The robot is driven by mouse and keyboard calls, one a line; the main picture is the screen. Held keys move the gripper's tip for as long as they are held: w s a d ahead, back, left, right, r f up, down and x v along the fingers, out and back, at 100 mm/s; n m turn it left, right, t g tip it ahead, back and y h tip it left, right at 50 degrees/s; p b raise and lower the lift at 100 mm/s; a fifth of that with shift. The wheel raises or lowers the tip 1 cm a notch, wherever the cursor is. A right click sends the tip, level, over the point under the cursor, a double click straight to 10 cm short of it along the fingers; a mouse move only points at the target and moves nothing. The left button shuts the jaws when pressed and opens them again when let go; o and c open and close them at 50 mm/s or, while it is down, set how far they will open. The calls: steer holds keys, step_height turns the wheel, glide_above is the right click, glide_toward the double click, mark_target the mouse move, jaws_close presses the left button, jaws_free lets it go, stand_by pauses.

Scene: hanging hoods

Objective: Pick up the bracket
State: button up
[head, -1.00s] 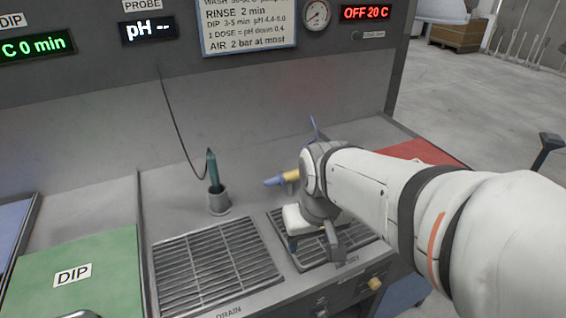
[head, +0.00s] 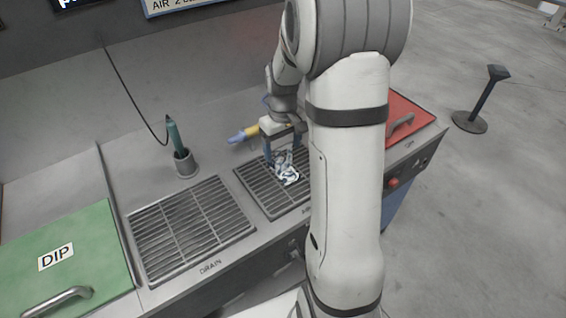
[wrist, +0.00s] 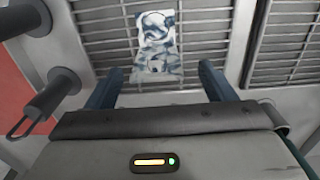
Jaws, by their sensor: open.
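The bracket (head: 288,172), a small white and blue-grey mottled piece, lies on the right-hand grate (head: 262,194). In the wrist view the bracket (wrist: 157,45) shows a ring-like upper part and a flat lower part with a small hole. My gripper (head: 283,160) is open above the grate, pointing down. Part of the grate is hidden behind my arm in the head view.
Left of it is the drain grate (head: 190,230), then a green DIP lid (head: 80,255). A probe (head: 175,140) stands in a holder behind. A red lid (head: 408,112) is at right. A post (head: 480,100) stands on the floor.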

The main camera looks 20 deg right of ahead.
mark_target(284, 160)
step_height(284, 160, down, 5)
steer(key=shift+w+d+f+p, duration=0.1)
steer(key=shift+d+f+p, duration=0.05)
steer(key=shift+p, duration=0.35)
steer(key=shift+c, duration=0.2)
steer(key=c, duration=1.3)
